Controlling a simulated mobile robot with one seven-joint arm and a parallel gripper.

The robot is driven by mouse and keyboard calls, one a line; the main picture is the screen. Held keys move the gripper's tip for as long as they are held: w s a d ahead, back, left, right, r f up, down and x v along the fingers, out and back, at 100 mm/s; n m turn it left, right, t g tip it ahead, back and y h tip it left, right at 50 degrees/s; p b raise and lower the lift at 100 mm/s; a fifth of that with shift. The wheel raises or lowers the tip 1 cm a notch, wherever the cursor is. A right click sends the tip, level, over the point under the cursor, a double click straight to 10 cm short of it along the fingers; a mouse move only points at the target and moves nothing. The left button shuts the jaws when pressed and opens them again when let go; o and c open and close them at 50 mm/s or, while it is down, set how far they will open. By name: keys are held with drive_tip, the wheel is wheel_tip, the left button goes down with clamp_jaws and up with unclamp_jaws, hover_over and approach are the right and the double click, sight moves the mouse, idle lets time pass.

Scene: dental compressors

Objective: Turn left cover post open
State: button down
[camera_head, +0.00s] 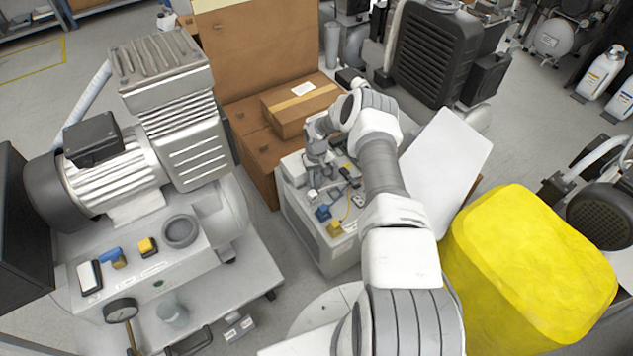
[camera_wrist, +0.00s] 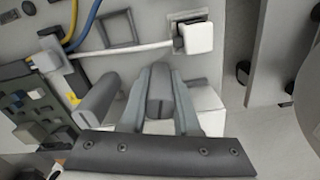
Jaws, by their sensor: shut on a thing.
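A grey control box (camera_head: 322,250) stands open on the floor in the middle of the head view, with a white panel (camera_head: 448,165) tilted up at its right. My gripper (camera_head: 316,160) reaches down over the box's far left part. In the wrist view, my gripper's two fingers (camera_wrist: 160,105) lie on either side of a dark grey rounded post (camera_wrist: 160,85) and are shut on it. A second, similar grey post (camera_wrist: 98,100) lies just left of the fingers. The frames do not show clearly which post is the left cover post. My arm hides part of the box in the head view.
A white block with a cable (camera_wrist: 195,38) sits above the post, and dark connectors (camera_wrist: 35,105) lie left. Cardboard boxes (camera_head: 300,105) stand behind the control box. A compressor (camera_head: 150,175) is at left, and a yellow bulky object (camera_head: 525,265) at right.

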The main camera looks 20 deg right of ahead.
drive_tip(key=m+b, duration=0.2)
drive_tip(key=m, duration=0.2)
drive_tip(key=shift+d+m+b, duration=0.1)
drive_tip(key=shift+m+b, duration=0.2)
drive_tip(key=shift+m, duration=1.4)
drive_tip(key=c, duration=0.6)
unclamp_jaws()
drive_tip(key=shift+c, duration=0.2)
